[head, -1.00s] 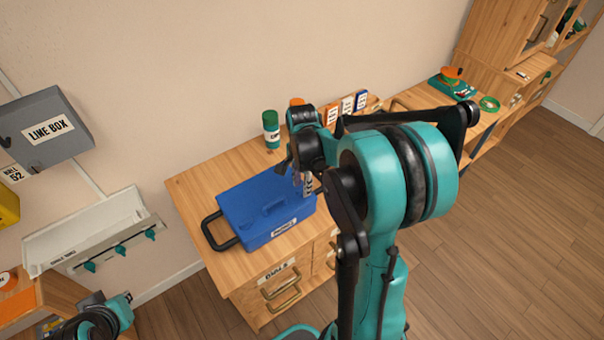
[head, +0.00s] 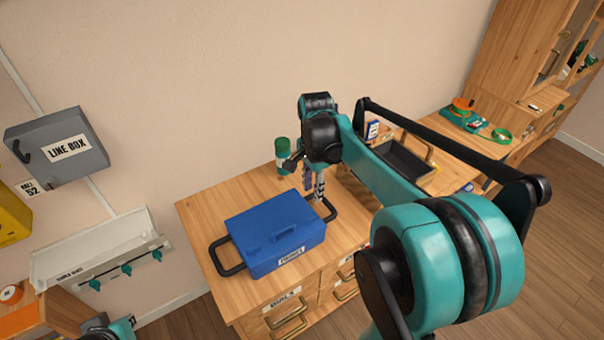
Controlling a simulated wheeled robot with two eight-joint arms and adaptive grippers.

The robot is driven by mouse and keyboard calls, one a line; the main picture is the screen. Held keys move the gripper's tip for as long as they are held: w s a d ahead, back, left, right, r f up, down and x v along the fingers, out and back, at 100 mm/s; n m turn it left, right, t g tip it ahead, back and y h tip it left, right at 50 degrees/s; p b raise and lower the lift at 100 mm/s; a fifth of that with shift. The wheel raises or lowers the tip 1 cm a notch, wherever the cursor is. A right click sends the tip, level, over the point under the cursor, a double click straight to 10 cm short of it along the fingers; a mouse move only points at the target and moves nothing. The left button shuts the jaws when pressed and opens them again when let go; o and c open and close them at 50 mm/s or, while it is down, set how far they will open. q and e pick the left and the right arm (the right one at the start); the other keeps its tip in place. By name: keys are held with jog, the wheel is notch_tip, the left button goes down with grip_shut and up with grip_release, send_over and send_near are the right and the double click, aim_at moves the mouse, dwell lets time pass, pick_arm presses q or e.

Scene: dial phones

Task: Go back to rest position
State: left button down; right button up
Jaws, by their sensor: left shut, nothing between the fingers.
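My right gripper (head: 318,192) hangs fingers-down over the table, just behind the right end of a blue toolbox (head: 262,240). Its fingers overlap the box's black right-hand handle; I cannot tell whether they touch it or how far they are apart. My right arm reaches in from the lower right and hides part of the table. My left gripper (head: 98,325) is only partly visible at the lower left edge, low and away from the toolbox, shut and empty.
The toolbox stands on a wooden drawer table (head: 202,222). A green cylinder (head: 282,152) and a dark tray (head: 405,158) are behind it. A grey line box (head: 58,150) and white rack (head: 100,250) are at left. Open floor lies right.

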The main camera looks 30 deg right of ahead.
jog(key=s+a+n+t, duration=0.3)
jog(key=s+a+n, duration=0.2)
jog(key=a+n, duration=0.2)
jog(key=s+a+f+n+t, duration=0.1)
jog(key=s+a+n+t, duration=0.3)
jog(key=a+n, duration=0.3)
jog(key=s+n, duration=0.1)
jog(key=n, duration=0.2)
jog(key=shift+s+a+f+n, duration=0.15)
jog(key=shift+s+a+n, duration=0.2)
jog(key=shift+a+n, duration=0.05)
